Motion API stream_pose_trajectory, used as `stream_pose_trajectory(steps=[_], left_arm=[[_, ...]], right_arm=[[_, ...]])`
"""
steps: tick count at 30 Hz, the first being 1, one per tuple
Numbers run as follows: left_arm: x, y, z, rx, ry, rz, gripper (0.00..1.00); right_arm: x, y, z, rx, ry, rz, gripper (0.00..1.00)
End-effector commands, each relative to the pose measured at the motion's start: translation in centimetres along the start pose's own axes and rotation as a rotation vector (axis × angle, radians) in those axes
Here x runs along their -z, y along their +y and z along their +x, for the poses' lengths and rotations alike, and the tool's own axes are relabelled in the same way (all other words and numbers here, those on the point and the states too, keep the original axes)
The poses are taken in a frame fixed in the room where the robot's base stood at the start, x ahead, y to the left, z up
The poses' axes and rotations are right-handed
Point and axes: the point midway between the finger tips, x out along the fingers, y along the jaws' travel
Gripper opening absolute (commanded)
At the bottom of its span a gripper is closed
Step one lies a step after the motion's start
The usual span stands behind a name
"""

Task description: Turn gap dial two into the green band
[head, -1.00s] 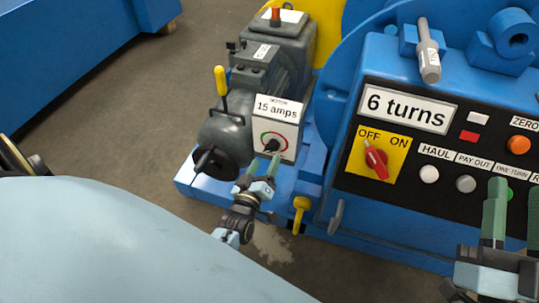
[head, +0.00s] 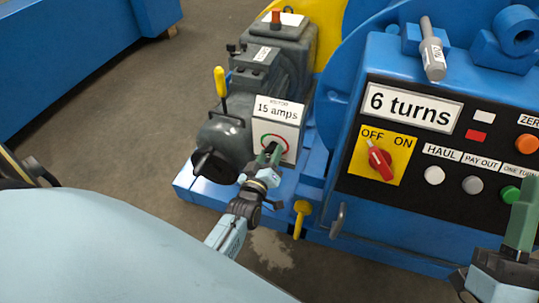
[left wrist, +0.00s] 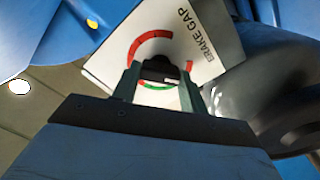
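A white plate (head: 283,111) on the grey motor reads "15 amps" and carries a dial with red and green arcs. In the left wrist view the dial plate (left wrist: 205,68) reads "BRAKE GAP", with a red arc and a green arc around a black knob (left wrist: 160,70). My left gripper (head: 270,153) is at this dial; in the left wrist view its fingers (left wrist: 160,80) stand apart on either side of the knob. I cannot tell whether they touch it. The knob's pointer is hidden. My right gripper (head: 520,215) is at the lower right, partly out of frame.
A blue control panel (head: 345,185) stands right of the motor, with a red switch (head: 380,160) and several buttons. A black handwheel (head: 214,165) and yellow-handled lever (head: 221,85) are left of the dial. A yellow hook (head: 300,215) is below it. The floor (head: 130,110) at left is clear.

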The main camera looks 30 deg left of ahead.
Motion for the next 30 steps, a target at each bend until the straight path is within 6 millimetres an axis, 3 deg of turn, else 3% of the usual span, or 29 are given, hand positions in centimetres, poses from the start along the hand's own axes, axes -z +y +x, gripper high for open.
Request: stream_pose_trajectory(steps=[3, 14, 22, 30], left_arm=[[0.0, 0.0, 0.0, 0.000, 0.000, 0.000, 0.20], [0.1, 0.1, 0.0, 0.001, -0.001, 0.063, 0.20], [0.1, 0.1, 0.0, 0.001, -0.002, 0.252, 0.20], [0.1, 0.1, 0.0, 0.001, -0.002, 0.507, 0.20]], right_arm=[[0.0, 0.0, 0.0, 0.000, 0.000, 0.000, 0.38], [-0.6, 0.0, 0.2, -0.002, -0.066, 0.000, 0.38], [-2.1, 0.1, 0.3, -0.005, -0.238, 0.000, 0.38], [-6.8, 1.1, -1.9, -0.025, -0.559, -0.017, 0.38]])
